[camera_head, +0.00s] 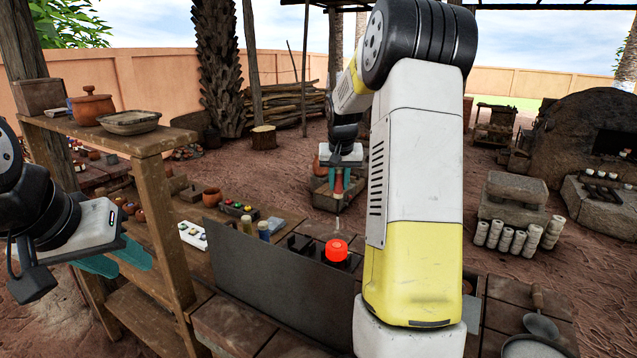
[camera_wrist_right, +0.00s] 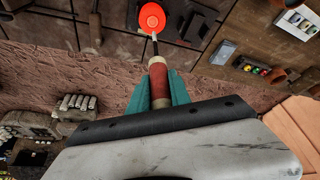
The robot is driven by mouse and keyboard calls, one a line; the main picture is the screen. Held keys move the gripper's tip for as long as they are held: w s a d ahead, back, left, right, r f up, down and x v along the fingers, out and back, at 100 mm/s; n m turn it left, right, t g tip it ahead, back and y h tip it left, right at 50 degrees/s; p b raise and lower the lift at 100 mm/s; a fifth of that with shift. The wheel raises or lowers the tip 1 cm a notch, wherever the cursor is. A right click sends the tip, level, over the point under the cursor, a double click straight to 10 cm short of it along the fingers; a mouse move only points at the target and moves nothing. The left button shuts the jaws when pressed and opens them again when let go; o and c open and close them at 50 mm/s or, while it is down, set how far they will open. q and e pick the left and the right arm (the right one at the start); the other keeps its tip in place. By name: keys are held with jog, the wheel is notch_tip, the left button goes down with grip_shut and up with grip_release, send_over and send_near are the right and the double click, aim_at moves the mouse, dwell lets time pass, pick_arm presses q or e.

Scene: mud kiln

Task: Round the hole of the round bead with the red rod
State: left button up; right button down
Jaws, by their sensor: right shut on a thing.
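My right gripper (camera_head: 339,183) is shut on the red rod (camera_head: 339,188), which hangs roughly upright with its thin end down. The bead glows orange-red in the head view (camera_head: 336,250), on a dark stand on the bench. A gap separates it from the rod in the head view. The bead's hole is not clear. My left gripper (camera_head: 116,260) is open and empty at the left, beside the wooden shelf.
A dark metal panel (camera_head: 270,285) stands along the bench front. Jars (camera_head: 263,230), a tray of colored beads (camera_head: 238,209) and a white palette (camera_head: 193,235) lie left of the bead. A wooden shelf (camera_head: 150,142) rises at left.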

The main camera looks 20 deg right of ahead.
aim_at(338, 196)
jog(key=shift+f, duration=3.95)
jog(key=shift+s+d, duration=0.25)
jog(key=shift+s, duration=0.05)
dwell(0.7)
jog(key=shift+w, duration=0.45)
dwell(0.3)
jog(key=shift+w+a, duration=0.2)
jog(key=shift+a, duration=0.2)
dwell(0.6)
jog(key=shift+s+a, duration=0.2)
jog(key=shift+s, duration=0.05)
dwell(0.4)
jog(key=shift+s, duration=0.3)
dwell(0.3)
